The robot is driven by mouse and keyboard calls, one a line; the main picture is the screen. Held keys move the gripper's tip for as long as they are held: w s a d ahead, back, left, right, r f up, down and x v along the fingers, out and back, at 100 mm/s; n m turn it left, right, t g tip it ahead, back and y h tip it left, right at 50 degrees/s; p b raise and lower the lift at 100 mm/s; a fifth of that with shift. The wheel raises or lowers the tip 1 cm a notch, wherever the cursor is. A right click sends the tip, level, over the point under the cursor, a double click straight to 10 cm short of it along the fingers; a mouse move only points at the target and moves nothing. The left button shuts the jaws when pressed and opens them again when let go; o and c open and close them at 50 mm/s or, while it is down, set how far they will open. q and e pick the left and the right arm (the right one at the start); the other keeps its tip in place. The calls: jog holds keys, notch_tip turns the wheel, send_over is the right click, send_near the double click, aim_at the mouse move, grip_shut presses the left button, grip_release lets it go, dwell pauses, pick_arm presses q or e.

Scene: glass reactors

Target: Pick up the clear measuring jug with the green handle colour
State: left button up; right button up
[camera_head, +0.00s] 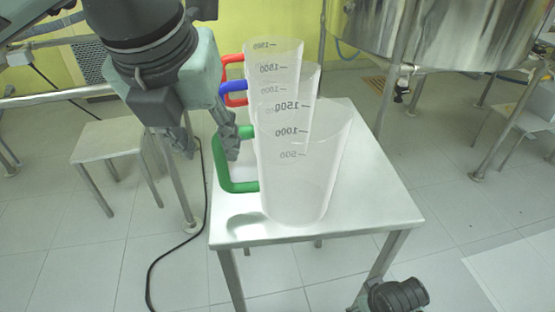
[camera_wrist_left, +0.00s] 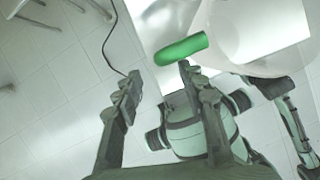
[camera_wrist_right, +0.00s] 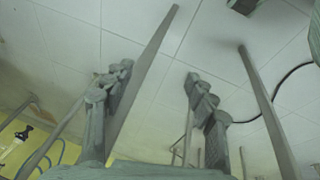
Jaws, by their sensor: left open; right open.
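The clear measuring jug (camera_head: 300,185) with the green handle (camera_head: 238,187) stands upright at the front of a small white table, handle to the left. It also shows in the left wrist view, its green handle (camera_wrist_left: 181,50) and pale body (camera_wrist_left: 262,35). My left gripper (camera_head: 210,146) is open and empty beside the handle's upper part. One finger overlaps the handle in the picture; I cannot tell whether they touch. My right gripper (camera_wrist_right: 160,90) is open and empty, low down, with table legs and floor in its view.
Behind stand two similar jugs, with a blue handle (camera_head: 233,87) and a red handle (camera_head: 228,72). The white table's (camera_head: 375,205) right side is clear. A stool (camera_head: 108,140) stands left, a steel vessel (camera_head: 440,30) back right. A black cable (camera_head: 152,265) lies on the floor.

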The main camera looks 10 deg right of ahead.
aim_at(219, 162)
pick_arm(q)
jog(key=x, duration=0.6)
jog(key=shift+d+f+p, duration=0.2)
jog(key=shift+d+p, duration=0.05)
jog(key=shift+p, duration=0.15)
jog(key=shift+w+f, duration=0.15)
jog(key=shift+f, duration=0.35)
grip_shut()
pick_arm(e)
notch_tip(219, 162, down, 2)
jog(key=shift+d+f, duration=0.15)
pick_arm(q)
jog(key=shift+d, duration=0.1)
